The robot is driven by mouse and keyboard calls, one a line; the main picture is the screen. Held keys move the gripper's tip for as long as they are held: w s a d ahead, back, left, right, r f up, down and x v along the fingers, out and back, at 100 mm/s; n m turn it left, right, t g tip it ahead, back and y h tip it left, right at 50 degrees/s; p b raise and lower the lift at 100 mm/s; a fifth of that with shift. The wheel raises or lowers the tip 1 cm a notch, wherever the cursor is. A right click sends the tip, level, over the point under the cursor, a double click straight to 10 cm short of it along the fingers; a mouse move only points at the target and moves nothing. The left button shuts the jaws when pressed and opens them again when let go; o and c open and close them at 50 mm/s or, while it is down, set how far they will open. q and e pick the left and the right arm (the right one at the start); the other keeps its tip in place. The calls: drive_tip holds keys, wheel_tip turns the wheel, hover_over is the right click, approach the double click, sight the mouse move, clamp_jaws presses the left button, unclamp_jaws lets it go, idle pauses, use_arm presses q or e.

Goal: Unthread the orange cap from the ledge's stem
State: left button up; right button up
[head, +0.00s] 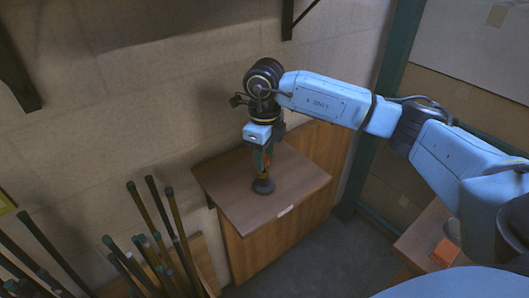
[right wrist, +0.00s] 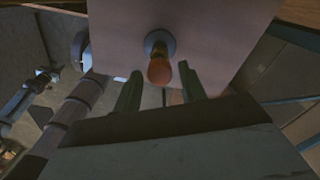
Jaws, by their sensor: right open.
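The ledge (head: 225,180) is a brown wooden top on a cabinet against the wall. On it stands a stem with a dark round base (head: 263,187). The orange cap (head: 267,160) is at the top of the stem, partly hidden by my gripper in the head view. It shows more clearly in the right wrist view (right wrist: 159,71), with the round base behind it. My right gripper (head: 261,163) points down over the cap from above. Its two green fingers (right wrist: 160,82) are open, one on each side of the cap, apart from it in the wrist view. My left gripper is not seen.
Several dark rods with green ends (head: 160,225) stand upright in a wooden holder left of the ledge. A green post (head: 372,130) rises at the right of the ledge. An orange object (head: 444,252) sits on a wooden surface at lower right. The rest of the ledge top is clear.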

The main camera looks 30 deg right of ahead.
drive_tip(key=shift+c, duration=0.4)
clamp_jaws()
drive_tip(key=shift+f+n+b, duration=0.1)
drive_tip(key=shift+n+b, duration=0.35)
drive_tip(key=shift+n, duration=0.45)
drive_tip(key=n+b, duration=0.1)
drive_tip(key=n, duration=0.2)
drive_tip(key=shift+n, duration=1.1)
drive_tip(key=shift+b, duration=0.3)
drive_tip(key=n+b, duration=0.1)
drive_tip(key=n, duration=0.3)
drive_tip(key=shift+w+b, duration=0.1)
drive_tip(key=shift+b, duration=0.2)
drive_tip(key=shift+r+n, duration=0.2)
drive_tip(key=shift+n, duration=1.2)
drive_tip(key=shift+b, duration=0.3)
